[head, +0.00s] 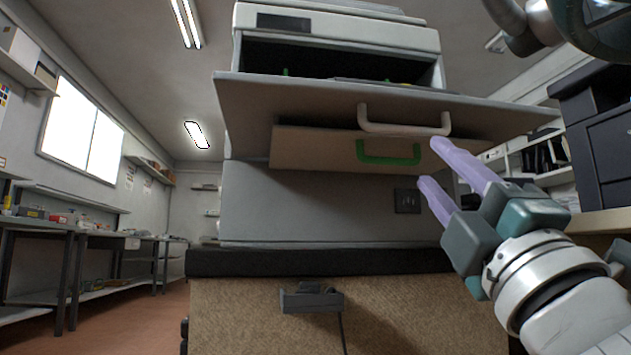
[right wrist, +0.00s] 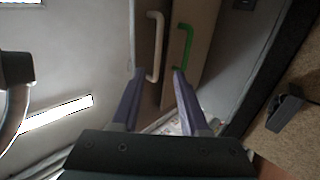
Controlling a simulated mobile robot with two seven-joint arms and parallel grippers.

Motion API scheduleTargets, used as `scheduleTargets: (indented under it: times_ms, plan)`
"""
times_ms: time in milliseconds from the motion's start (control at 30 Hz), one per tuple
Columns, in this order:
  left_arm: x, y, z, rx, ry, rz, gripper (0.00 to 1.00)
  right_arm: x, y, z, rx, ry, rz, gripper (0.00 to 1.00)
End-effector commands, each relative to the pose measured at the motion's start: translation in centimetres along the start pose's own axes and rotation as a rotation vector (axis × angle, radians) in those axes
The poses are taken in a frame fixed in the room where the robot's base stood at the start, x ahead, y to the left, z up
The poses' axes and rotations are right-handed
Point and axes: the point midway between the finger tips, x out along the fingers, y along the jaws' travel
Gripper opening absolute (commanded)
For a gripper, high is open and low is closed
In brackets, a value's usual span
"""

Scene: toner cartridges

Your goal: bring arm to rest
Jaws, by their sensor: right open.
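My right gripper (head: 430,162) is open and empty, its two purple fingers pointing at the front of a large grey printer (head: 300,205). In the head view its fingertips are beside the right end of a white handle (head: 405,127) on the printer's flap. A green handle (head: 388,153) sits on a brown panel just below. In the right wrist view the gripper (right wrist: 157,72) has the white handle (right wrist: 154,45) between its fingers in the picture and the green handle (right wrist: 184,52) near the right finger; contact cannot be told. My left gripper is not in view.
The printer's upper opening (head: 340,65) is dark inside. It stands on a brown cabinet (head: 250,310) with a black top edge. A small dark box (head: 311,298) with a cable is on the cabinet front. Benches (head: 75,235) line the left wall, and dark drawers (head: 605,135) stand right.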

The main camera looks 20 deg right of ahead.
Motion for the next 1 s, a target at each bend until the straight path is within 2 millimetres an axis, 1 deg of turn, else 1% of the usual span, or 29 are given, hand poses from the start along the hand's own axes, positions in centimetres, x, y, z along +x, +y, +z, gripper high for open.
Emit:
scheduleTargets:
  times_ms: [533, 600, 667, 767, 800, 833, 867, 900, 967, 1000]
  plan:
    - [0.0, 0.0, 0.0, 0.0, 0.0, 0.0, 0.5, -0.2, -0.1, 0.1, 0.008, -0.004, -0.007, 0.45]
    - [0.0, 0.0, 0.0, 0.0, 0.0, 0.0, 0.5, -0.5, -0.8, 0.5, 0.046, -0.027, -0.039, 0.45]
    - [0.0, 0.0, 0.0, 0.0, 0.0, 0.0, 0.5, -1.2, -2.0, 1.3, 0.116, -0.069, -0.097, 0.45]
    - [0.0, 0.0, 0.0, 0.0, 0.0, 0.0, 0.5, -3.8, -5.8, 2.8, 0.306, -0.187, -0.275, 0.45]
    - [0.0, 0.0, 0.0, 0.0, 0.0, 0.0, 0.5, -5.5, -7.8, 3.2, 0.399, -0.25, -0.373, 0.45]
    - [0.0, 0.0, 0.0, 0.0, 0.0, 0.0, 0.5, -7.1, -9.5, 3.3, 0.469, -0.301, -0.454, 0.45]
    - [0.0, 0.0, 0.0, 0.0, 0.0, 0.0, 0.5, -8.9, -11.1, 3.3, 0.538, -0.355, -0.542, 0.45]
    - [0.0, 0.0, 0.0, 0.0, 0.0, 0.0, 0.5, -11.7, -13.1, 3.1, 0.62, -0.429, -0.663, 0.45]
    - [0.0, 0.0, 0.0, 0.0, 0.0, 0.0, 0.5, -16.1, -15.6, 2.4, 0.722, -0.54, -0.844, 0.45]
    - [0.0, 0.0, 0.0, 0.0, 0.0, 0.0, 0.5, -19.2, -16.8, 1.8, 0.775, -0.613, -0.962, 0.45]
